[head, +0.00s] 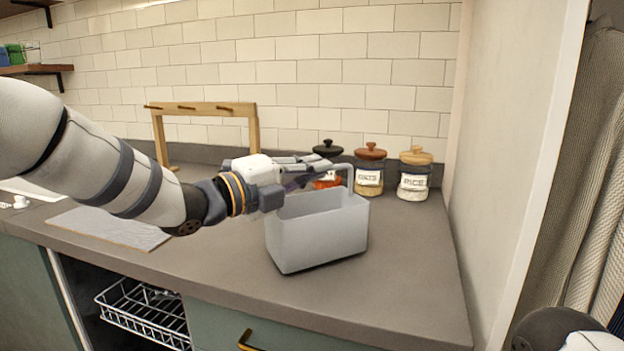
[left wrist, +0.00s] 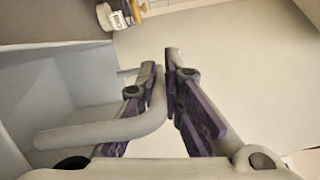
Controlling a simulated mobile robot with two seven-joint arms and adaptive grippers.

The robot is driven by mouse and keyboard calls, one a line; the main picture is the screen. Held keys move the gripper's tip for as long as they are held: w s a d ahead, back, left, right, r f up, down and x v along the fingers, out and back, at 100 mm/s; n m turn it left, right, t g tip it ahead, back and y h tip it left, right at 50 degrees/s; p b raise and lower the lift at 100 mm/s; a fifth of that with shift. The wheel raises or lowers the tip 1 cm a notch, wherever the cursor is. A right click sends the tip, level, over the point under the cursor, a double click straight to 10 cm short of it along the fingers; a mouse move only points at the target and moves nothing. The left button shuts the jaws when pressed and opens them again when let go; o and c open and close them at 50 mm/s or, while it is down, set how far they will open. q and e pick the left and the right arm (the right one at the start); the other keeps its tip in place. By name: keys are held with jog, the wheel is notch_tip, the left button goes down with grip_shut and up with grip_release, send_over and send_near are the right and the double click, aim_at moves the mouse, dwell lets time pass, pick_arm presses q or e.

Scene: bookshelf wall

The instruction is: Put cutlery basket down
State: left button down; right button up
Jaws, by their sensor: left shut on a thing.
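The light grey cutlery basket (head: 318,235) is upright over the right part of the grey counter (head: 225,265). A dark shadow lies along its lower edge; I cannot tell whether it touches the counter or hangs just above it. My left gripper (head: 325,165) reaches in from the left above the basket and is shut on its handle. In the left wrist view, the fingers (left wrist: 160,85) close around the bent grey bar of the handle (left wrist: 105,130), with the basket wall (left wrist: 85,75) to the left. My right gripper is not in view.
Jars stand behind the basket: one with a black lid (head: 327,148), an oats jar (head: 369,172) and a rice jar (head: 414,175). A wooden rack (head: 205,108) stands back left. A wall bounds the right. An open dishwasher rack (head: 145,312) is below. The front counter is clear.

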pick_arm(q)
jog(key=shift+f, duration=0.55)
jog(key=shift+r, duration=0.15)
jog(key=c, duration=2.2)
grip_release()
jog(key=shift+f, duration=0.25)
jog(key=o, duration=0.5)
